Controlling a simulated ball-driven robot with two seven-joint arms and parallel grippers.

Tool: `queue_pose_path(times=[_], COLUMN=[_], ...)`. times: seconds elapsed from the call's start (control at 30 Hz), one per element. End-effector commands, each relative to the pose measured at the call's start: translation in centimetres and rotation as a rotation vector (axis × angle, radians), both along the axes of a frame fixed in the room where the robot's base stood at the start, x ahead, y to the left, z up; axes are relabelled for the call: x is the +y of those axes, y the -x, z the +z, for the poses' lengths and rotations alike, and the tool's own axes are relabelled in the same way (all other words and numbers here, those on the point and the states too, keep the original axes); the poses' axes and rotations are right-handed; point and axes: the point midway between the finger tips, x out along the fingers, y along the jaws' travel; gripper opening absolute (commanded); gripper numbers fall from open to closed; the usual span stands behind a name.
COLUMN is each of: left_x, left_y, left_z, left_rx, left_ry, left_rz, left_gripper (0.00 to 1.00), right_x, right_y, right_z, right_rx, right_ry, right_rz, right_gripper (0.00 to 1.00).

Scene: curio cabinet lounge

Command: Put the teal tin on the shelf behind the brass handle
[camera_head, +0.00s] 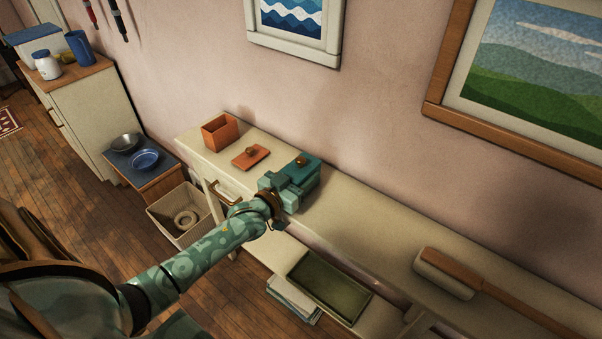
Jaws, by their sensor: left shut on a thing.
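Whether the tin rests on the top or is just lifted is hard to tell. My right gripper is not in view.
An open orange box (220,131) and its loose lid (251,157) stand left of the tin. A long brush (445,274) lies at the right. The cabinet top's middle is clear.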

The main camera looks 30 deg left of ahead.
Motion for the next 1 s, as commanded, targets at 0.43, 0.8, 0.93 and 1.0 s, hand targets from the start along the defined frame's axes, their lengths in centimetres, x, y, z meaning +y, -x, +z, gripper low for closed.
queue_pose_path(times=[0.43, 0.8, 0.93, 1.0], left_x=[0.0, 0.6, 0.8, 0.9], left_y=[0.0, 7.4, 11.0, 12.6], left_z=[-0.3, -0.1, -0.2, -0.3], left_rx=[0.001, 0.003, 0.003, 0.003], left_ry=[0.0, -0.001, 0.0, 0.0], left_rz=[0.0, 0.0, 0.0, 0.0], left_gripper=[0.74, 0.74, 0.74, 0.74], right_x=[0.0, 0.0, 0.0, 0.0], right_y=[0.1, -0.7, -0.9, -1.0], right_z=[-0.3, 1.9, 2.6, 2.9], right_rx=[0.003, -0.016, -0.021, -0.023], right_ry=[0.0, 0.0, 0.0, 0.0], right_rz=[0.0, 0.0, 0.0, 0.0], right_gripper=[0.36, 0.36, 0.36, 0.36])
